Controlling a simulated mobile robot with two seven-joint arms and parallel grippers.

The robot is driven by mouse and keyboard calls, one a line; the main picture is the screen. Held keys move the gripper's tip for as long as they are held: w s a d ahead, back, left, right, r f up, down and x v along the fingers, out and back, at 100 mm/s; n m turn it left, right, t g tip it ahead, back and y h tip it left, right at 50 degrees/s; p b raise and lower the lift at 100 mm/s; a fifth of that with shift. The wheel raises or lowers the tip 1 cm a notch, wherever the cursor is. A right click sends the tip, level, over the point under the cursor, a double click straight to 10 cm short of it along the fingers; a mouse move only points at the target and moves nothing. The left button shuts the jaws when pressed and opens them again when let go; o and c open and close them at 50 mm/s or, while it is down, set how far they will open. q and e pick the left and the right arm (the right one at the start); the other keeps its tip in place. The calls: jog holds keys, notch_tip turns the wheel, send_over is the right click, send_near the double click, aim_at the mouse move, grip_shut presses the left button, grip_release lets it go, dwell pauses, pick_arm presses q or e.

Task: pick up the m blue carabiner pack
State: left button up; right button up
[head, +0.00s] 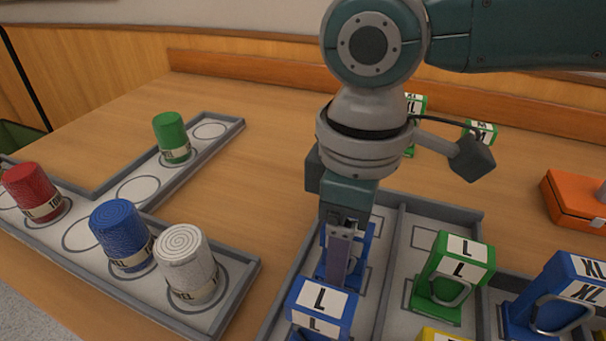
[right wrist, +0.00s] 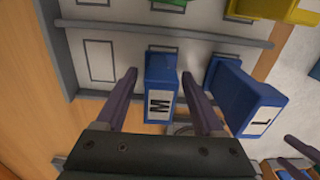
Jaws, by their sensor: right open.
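The M blue carabiner pack (right wrist: 160,76) shows in the right wrist view, its white M label facing the camera. It stands between the two fingers of my right gripper (right wrist: 160,88), which is open, with a small gap to the fingers on each side. In the head view my right gripper (head: 340,270) points down into the tray, and the M pack (head: 368,240) is mostly hidden behind it. A blue L pack (head: 322,300) stands just in front of the gripper; it also shows right of the fingers in the wrist view (right wrist: 243,98). My left gripper is not in view.
The grey divided tray (head: 400,262) also holds a green L pack (head: 452,275) and a blue XL pack (head: 556,292). A second grey tray (head: 235,285) at left holds several coloured cylinders. An orange box (head: 575,202) lies at right. Bare table lies between the trays.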

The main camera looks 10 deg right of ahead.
grip_shut()
dwell(0.5)
